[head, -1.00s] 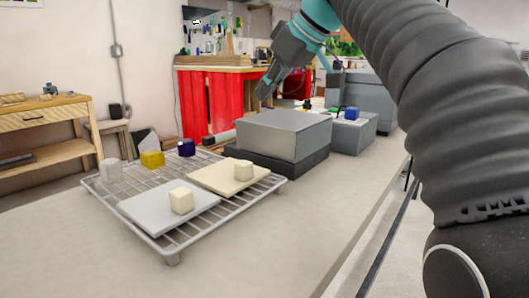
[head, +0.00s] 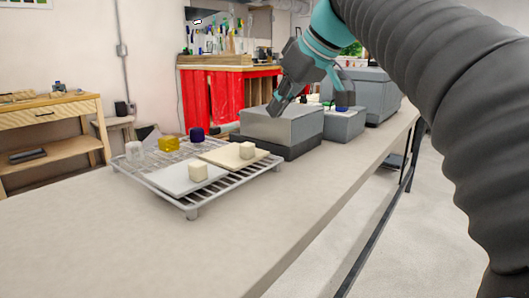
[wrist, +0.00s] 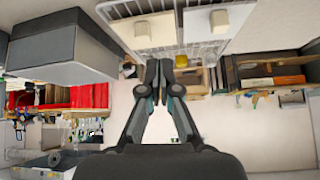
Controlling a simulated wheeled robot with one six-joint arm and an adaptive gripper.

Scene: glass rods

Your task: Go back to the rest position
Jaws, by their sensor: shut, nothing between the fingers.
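My gripper (head: 277,108) is shut and empty. In the head view it hangs from my arm in front of the grey block, at its top edge, and I cannot tell the gap between them. In the wrist view its closed fingertips (wrist: 159,68) point toward the rack, which appears at the top of the picture.
A wire rack (head: 192,213) on the long table holds a white plate and a beige plate, each with a cream cube, and clear, yellow and dark blue pieces behind. A large grey block (head: 283,125) stands behind the rack. The table's front is clear.

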